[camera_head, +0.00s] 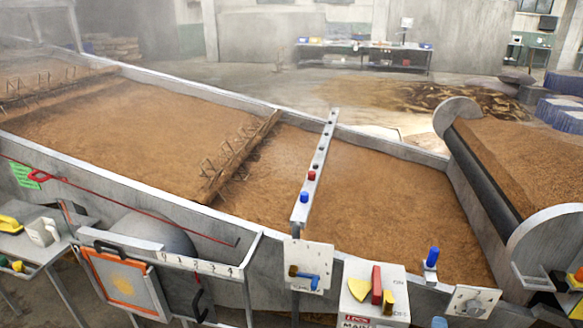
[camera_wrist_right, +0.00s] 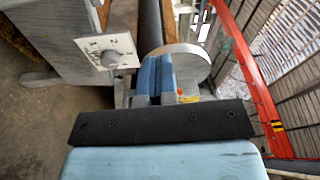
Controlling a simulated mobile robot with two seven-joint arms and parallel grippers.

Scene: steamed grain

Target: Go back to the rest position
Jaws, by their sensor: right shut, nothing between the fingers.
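My right gripper (camera_wrist_right: 156,70) shows in the right wrist view as two blue fingers side by side, shut with nothing between them. It points towards the end disc (camera_wrist_right: 190,62) of a roller and hangs apart from it, as far as I can tell. A white panel with a round knob (camera_wrist_right: 110,52) is to its left. In the head view I cannot make out the right gripper clearly. My left gripper is not in view.
A long metal trough (camera_head: 390,150) of brown grain crosses the head view, with a roller end disc (camera_head: 545,240) at the right. Control panels (camera_head: 310,258) and levers line its near side. A red frame (camera_wrist_right: 250,75) stands at the right in the wrist view.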

